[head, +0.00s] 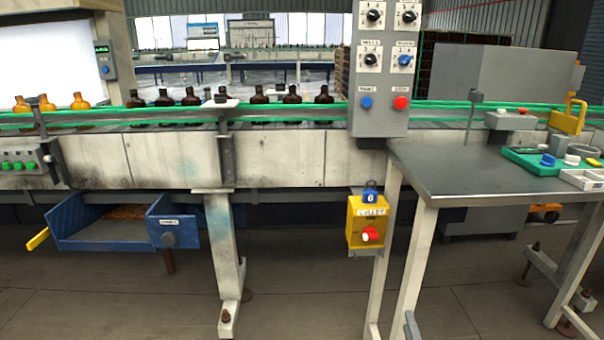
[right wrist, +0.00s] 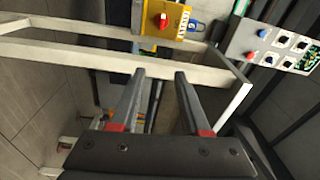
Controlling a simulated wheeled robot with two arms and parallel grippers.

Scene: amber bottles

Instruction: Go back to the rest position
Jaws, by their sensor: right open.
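My right gripper (right wrist: 158,76) is open and empty in the right wrist view, its two dark fingers with red patches spread apart. In the head view, only a small grey part of it (head: 411,325) shows at the bottom edge, beside the table's front leg. My left gripper is not in view. Amber bottles (head: 79,102) and darker brown bottles (head: 190,98) stand upright in a row on the conveyor (head: 280,155), far from my right gripper.
A grey table (head: 450,178) stands at right with a green tray (head: 530,160) on it. A yellow switch box (head: 367,222) hangs under the conveyor; it also shows in the wrist view (right wrist: 158,18). A blue bin (head: 100,225) is at left. The near floor is clear.

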